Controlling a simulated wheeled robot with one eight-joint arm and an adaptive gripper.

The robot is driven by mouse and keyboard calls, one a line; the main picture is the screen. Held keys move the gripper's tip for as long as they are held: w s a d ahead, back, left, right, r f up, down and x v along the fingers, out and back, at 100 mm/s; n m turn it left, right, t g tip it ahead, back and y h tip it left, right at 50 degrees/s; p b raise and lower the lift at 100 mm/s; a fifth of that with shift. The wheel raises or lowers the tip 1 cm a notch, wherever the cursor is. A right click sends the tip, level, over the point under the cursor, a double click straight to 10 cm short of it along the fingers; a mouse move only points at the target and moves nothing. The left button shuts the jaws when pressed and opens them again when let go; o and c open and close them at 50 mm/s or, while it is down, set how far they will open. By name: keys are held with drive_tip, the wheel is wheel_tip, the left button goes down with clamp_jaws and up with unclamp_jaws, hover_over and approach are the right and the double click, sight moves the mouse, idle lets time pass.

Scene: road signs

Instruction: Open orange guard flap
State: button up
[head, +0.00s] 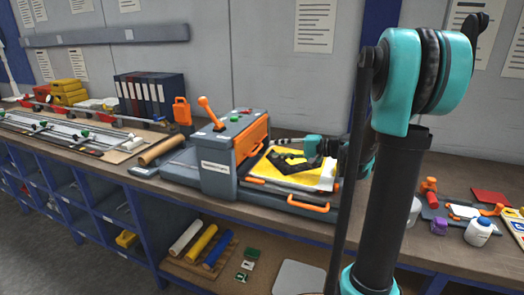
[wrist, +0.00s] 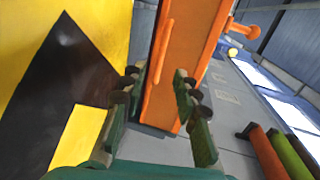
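The orange guard flap (head: 252,139) is on the grey machine (head: 222,165), facing the tray side. In the wrist view the flap (wrist: 192,50) fills the upper middle, with a raised orange bar (wrist: 163,52) along it. My gripper (head: 280,160) is over the tray, close to the flap. In the wrist view my gripper (wrist: 160,97) has its fingers spread apart. The lower end of the bar shows between the fingertips; I cannot tell whether they touch it. The flap appears closed against the machine.
A yellow sign with a black mark (head: 318,178) lies on the tray below my gripper. Orange handles (head: 308,206) stick out at the tray's front. An orange lever (head: 210,112) stands on the machine. A brown roll (head: 162,150) lies to the left; bottles and tools lie at the right.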

sight(259, 149)
drive_tip(key=x, duration=0.6)
drive_tip(key=shift+w+a, duration=0.15)
drive_tip(key=shift+a, duration=0.25)
drive_tip(key=shift+c, duration=0.5)
clamp_jaws()
